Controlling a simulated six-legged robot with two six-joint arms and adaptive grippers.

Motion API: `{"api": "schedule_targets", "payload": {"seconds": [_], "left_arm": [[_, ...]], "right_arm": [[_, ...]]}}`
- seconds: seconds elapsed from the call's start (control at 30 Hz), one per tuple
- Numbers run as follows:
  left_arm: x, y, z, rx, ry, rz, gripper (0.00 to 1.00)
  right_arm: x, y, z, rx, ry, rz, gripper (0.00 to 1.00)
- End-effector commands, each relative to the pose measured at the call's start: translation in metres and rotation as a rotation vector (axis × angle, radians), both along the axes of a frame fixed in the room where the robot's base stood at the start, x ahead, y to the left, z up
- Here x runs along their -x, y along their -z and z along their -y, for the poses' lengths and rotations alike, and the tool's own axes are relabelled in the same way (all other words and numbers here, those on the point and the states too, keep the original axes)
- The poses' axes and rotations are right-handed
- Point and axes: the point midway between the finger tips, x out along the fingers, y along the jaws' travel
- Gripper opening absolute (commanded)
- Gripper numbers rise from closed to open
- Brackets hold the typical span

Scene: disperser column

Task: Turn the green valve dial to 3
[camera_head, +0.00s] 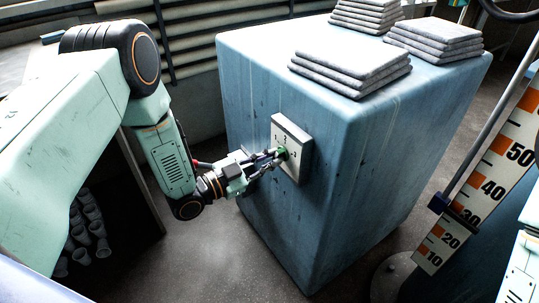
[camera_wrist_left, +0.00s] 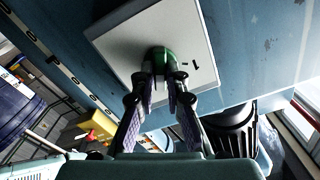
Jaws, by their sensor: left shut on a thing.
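The green valve dial (camera_head: 282,153) sits on a pale square plate (camera_head: 303,165) on the side of a blue cabinet (camera_head: 345,140). Small dark marks, with a 3 among them, show on the plate around the dial. My left gripper (camera_head: 274,156) reaches the dial from the left and is shut on it. In the left wrist view, both fingers (camera_wrist_left: 163,88) clasp the green dial (camera_wrist_left: 160,58) from either side. The fingers partly hide the dial, and I cannot tell which number it points to. My right gripper is not in view.
Stacks of folded grey cloths (camera_head: 350,68) lie on the cabinet top. A striped numbered gauge board (camera_head: 480,185) stands at the right. Grey cups (camera_head: 88,225) sit in a dark box at lower left. Bare floor (camera_head: 215,255) lies before the cabinet.

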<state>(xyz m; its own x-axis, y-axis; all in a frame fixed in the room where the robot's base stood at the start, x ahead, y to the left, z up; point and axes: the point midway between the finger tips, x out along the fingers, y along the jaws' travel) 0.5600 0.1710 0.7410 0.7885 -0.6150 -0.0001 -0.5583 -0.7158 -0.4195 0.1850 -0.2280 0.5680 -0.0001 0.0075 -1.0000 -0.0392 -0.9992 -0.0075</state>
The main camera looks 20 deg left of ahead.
Motion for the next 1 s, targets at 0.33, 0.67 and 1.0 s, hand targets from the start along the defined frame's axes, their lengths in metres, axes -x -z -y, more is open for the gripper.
{"api": "schedule_targets", "payload": {"seconds": [0.33,0.67,1.0], "left_arm": [[0.001,0.000,0.000,-0.250,0.001,0.190,0.00],[0.001,0.001,0.000,-0.419,0.001,0.322,0.00],[0.001,0.001,0.000,-0.491,0.001,0.379,0.00]], "right_arm": [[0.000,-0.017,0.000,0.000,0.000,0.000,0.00],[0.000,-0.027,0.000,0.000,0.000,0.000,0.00],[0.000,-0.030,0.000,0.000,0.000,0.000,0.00]]}}
